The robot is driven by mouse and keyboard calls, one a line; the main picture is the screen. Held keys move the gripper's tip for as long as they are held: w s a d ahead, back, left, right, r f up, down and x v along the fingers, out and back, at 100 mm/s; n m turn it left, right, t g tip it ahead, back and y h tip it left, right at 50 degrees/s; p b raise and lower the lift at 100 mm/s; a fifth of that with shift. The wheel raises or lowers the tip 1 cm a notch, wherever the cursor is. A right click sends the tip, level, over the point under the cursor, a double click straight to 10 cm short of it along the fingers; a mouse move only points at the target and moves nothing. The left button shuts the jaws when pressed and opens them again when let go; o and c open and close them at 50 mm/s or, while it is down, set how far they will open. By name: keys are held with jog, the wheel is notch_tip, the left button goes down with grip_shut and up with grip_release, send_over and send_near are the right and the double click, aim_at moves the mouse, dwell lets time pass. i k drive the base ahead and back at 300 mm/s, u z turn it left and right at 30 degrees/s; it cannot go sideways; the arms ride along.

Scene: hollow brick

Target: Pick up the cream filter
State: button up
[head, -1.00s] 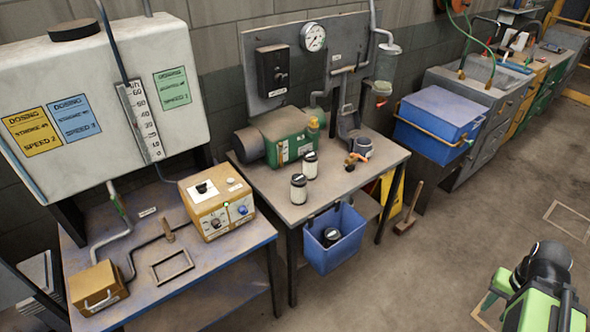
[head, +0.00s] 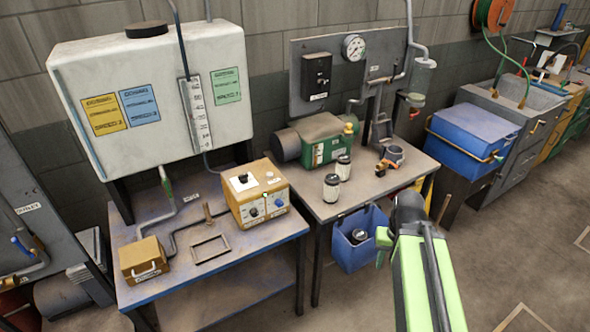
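Two small cream filters with black caps stand upright on the right-hand workbench: a nearer one (head: 331,188) and a farther one (head: 343,168), close together. A third dark-capped item (head: 358,236) lies in the blue bin hung on that bench's front; its body is mostly hidden. My green and black arm reaches up from the bottom, right of the bin. My gripper (head: 384,241) appears near the arm's upper end, apart from the filters and closer to the camera. Its fingers are not clear, and I see nothing held.
The green pump (head: 320,140) stands behind the filters, and an orange-handled valve fitting (head: 390,157) is to their right. The yellow control box (head: 256,194) sits on the left bench. The blue bin (head: 376,251) hangs below the bench edge. Open floor lies at right.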

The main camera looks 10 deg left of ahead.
aim_at(343, 160)
jog(key=u, duration=0.35)
jog(key=i, duration=1)
jog(key=z, duration=0.05)
